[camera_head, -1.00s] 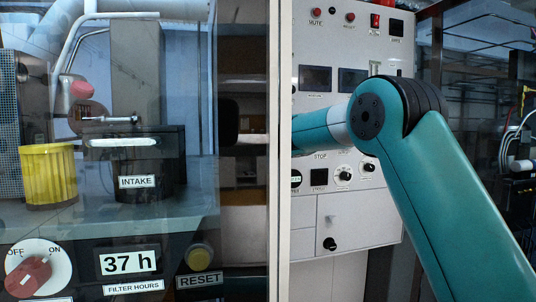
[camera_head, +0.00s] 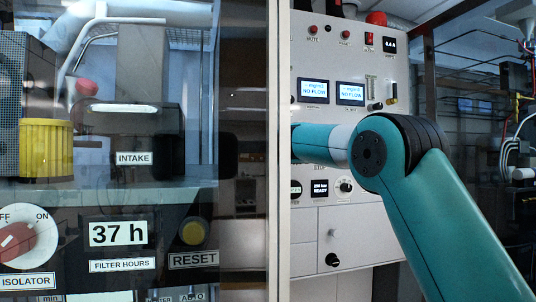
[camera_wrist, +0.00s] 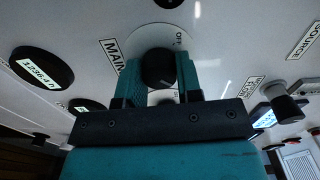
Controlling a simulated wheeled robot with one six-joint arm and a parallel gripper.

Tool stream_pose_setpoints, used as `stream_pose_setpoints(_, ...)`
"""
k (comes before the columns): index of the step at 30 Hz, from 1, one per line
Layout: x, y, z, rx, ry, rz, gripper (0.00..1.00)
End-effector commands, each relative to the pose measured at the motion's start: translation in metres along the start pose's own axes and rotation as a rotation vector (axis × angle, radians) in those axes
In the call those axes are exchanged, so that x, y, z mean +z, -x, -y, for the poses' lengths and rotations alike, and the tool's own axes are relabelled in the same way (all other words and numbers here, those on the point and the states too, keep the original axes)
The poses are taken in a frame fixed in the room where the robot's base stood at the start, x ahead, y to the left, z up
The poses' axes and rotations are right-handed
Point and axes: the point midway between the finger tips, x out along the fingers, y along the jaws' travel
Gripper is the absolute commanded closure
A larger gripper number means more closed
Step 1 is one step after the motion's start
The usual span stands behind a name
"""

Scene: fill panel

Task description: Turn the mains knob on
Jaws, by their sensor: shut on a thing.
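The mains knob (camera_wrist: 158,66) is black and round, on a pale dial plate with a partly visible "MAIN" label (camera_wrist: 112,54) beside it. In the wrist view my gripper (camera_wrist: 160,74) has one teal finger on each side of the knob and is shut on it. In the head view the white panel (camera_head: 345,222) has two lit screens reading "NO FLOW" (camera_head: 314,91). My teal arm crosses in front of it, and the mains knob and my gripper are hidden there.
At left in the head view is a cabinet with a red isolator knob (camera_head: 14,243), a "37 h" display (camera_head: 118,233) and a yellow ribbed tub (camera_head: 46,148). A pale post (camera_head: 280,150) stands between it and the panel. Another black knob (camera_wrist: 284,104) sits right of my gripper.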

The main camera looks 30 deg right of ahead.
Motion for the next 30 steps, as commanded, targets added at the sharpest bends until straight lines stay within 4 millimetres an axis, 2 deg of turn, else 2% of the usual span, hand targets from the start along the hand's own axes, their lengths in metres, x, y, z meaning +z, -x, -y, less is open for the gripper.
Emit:
stream_pose_setpoints(9, -0.0008, -0.0002, -0.0007, 0.0, -0.073, -0.002, 0.91)
stream_pose_setpoints(21, -0.0008, -0.0002, -0.0004, 0.0, -0.078, -0.002, 0.91)
stream_pose_setpoints(22, -0.0008, -0.0002, -0.0005, 0.0, -0.078, -0.002, 0.65)
stream_pose_setpoints(25, -0.0007, -0.0002, -0.0004, 0.0, -0.078, -0.002, 0.42)
stream_pose_setpoints(30, -0.0002, -0.0002, -0.0004, 0.0, -0.077, -0.001, 0.42)
